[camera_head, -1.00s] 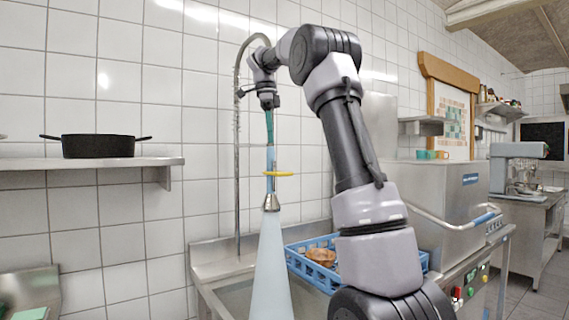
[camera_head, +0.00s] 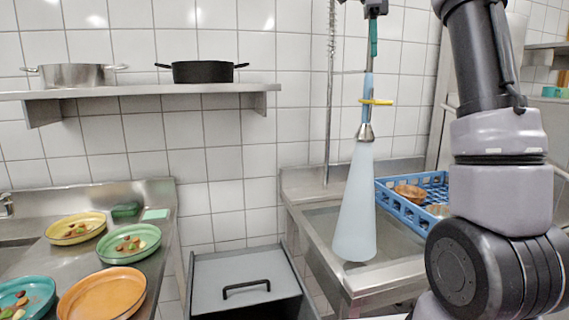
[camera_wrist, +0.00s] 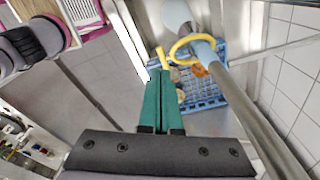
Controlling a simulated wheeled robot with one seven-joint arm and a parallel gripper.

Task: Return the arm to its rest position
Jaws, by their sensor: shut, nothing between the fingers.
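My gripper (camera_head: 374,38) is at the top of the head view, its green fingers pointing down just above the spray tap's blue handle. In the wrist view its green fingers (camera_wrist: 160,78) are together and empty. The spray tap (camera_head: 367,110) hangs over the sink, with a yellow ring and a metal nozzle; a pale blue cone (camera_head: 356,210) spreads below it. The tap's yellow ring (camera_wrist: 193,48) shows beyond my fingertips in the wrist view. Whether the fingers touch the tap cannot be told. My arm fills the right side of the head view.
A blue rack (camera_head: 405,208) with brown and pale dishes stands beside the sink (camera_head: 318,215). A wall shelf (camera_head: 130,91) holds a steel pot (camera_head: 75,76) and a black pot (camera_head: 203,73). Several coloured plates, some with food scraps, lie on the left counter (camera_head: 150,193). A grey bin (camera_head: 245,275) stands between.

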